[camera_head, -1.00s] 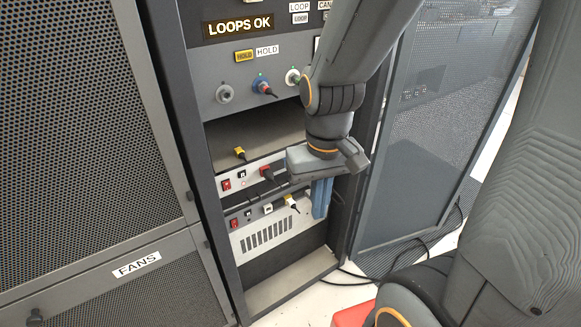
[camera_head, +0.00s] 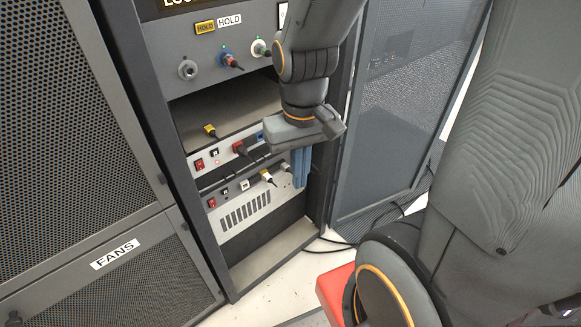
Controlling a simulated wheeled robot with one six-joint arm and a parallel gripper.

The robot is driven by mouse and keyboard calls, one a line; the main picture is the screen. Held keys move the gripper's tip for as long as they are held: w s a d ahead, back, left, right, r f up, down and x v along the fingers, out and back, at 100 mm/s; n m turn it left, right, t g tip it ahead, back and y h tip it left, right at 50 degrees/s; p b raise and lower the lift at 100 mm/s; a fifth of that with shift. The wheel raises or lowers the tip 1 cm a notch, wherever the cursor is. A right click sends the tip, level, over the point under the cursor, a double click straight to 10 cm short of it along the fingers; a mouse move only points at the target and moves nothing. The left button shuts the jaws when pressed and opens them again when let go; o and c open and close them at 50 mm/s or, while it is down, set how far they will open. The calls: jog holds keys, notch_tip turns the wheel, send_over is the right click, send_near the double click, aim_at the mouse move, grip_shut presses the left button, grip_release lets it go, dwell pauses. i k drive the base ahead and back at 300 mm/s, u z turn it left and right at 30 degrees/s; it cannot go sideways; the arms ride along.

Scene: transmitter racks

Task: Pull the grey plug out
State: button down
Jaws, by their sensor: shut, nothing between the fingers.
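My gripper (camera_head: 301,181) hangs in front of the right part of the rack, with its blue fingers pointing down and shut on nothing. Just left of the fingers, a small grey plug (camera_head: 286,168) shows on the lower unit's panel, partly hidden by the gripper. I cannot tell whether the fingers touch it. A white plug (camera_head: 267,177) sits in the same panel, further left.
The upper unit carries a yellow plug (camera_head: 210,131), a dark red plug (camera_head: 240,149) and a blue part (camera_head: 260,135) beside my gripper. Red switches (camera_head: 199,164) are at left. A mesh door (camera_head: 375,120) stands open at right. Black cables (camera_head: 335,244) lie on the floor.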

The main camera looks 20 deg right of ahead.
aim_at(285, 167)
jog(key=z, duration=1.6)
jog(key=k, duration=0.7)
jog(key=u, duration=0.45)
